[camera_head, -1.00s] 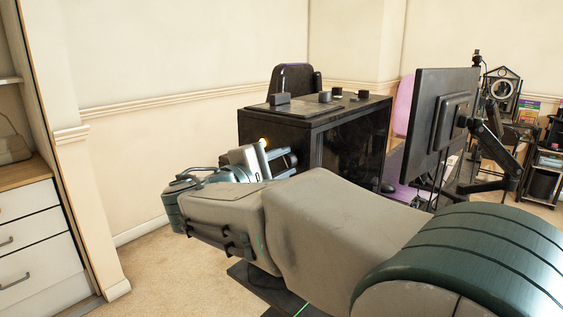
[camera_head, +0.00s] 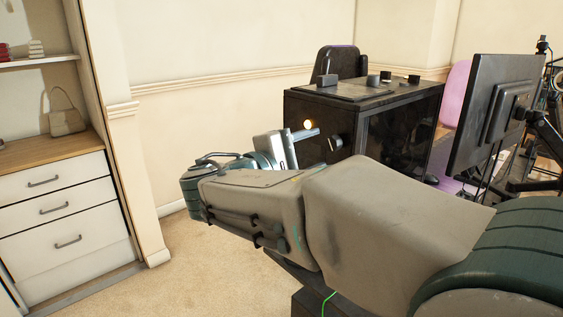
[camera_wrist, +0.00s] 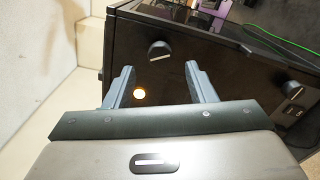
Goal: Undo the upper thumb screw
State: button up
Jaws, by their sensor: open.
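The black computer case (camera_head: 300,108) stands on the right of the head view. A dark knob with a pale edge (camera_head: 335,142) sticks out from its near left face. It appears to be the upper thumb screw and shows in the wrist view (camera_wrist: 160,50), just beyond the fingertips. A similar, smaller dark part (camera_wrist: 293,88) is at the right of the wrist view; I cannot tell if it is another screw. My gripper (camera_wrist: 160,68) is open and empty, its fingers apart. In the head view my gripper (camera_head: 305,136) is left of the knob, not around it.
A round glowing spot (camera_head: 308,124) is on the case's face; in the wrist view it (camera_wrist: 139,94) lies between the fingers. A monitor (camera_head: 492,110) stands right of the case. White drawers (camera_head: 60,205) are at the left. Carpet (camera_head: 200,270) between is clear.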

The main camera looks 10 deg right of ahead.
jog(key=v, duration=0.9)
jog(key=shift+a, duration=0.15)
jog(key=shift+s, duration=0.1)
